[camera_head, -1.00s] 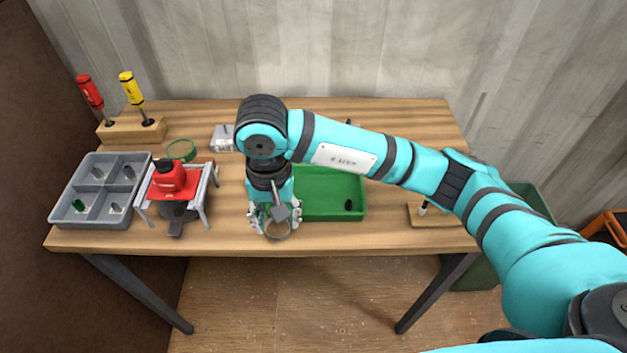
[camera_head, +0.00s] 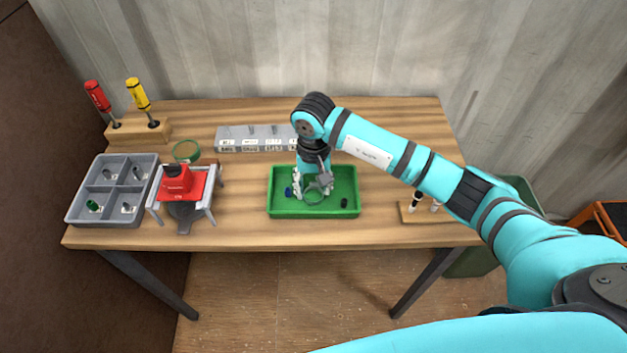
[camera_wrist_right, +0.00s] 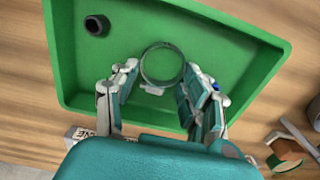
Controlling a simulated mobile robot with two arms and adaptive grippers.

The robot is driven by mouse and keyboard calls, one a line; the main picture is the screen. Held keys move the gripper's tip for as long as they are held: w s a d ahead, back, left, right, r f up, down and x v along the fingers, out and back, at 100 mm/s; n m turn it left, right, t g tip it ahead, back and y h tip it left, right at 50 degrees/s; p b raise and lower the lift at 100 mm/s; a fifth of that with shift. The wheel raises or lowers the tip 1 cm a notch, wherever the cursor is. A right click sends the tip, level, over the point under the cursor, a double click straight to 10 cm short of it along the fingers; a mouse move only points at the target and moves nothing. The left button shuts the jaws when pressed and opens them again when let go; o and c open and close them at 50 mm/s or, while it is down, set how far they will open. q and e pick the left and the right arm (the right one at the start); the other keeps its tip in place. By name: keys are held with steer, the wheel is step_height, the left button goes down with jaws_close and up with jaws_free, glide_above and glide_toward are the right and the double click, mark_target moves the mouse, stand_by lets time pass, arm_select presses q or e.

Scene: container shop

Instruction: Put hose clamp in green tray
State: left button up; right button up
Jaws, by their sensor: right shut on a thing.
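The green tray (camera_head: 283,210) lies on the middle of the workbench. My right gripper (camera_head: 314,190) is over the tray, pointing down, and is shut on the hose clamp (camera_head: 314,196), a thin round metal ring. In the right wrist view the hose clamp (camera_wrist_right: 161,65) shows between the fingertips of the gripper (camera_wrist_right: 155,88), with the tray floor (camera_wrist_right: 215,50) behind it. I cannot tell whether the ring touches the tray floor. A small black part (camera_wrist_right: 96,25) and a blue part (camera_head: 289,191) are also in the tray. My left gripper is not in view.
A grey sectioned tray (camera_head: 75,212) and a red device on a stand (camera_head: 178,182) stand at the left. A green ring (camera_head: 186,151) lies behind them. Screwdrivers stand in a wooden block (camera_head: 137,134). Labelled grey bins (camera_head: 252,140) line the back. A small wooden holder (camera_head: 420,214) is at the right.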

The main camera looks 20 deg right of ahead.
steer(key=shift+f, duration=0.1)
steer(key=o, duration=1)
steer(key=shift+o, duration=0.2)
steer(key=shift+r, duration=0.4)
step_height(320, 180, up, 12)
steer(key=b, duration=0.4)
steer(key=shift+f, duration=0.25)
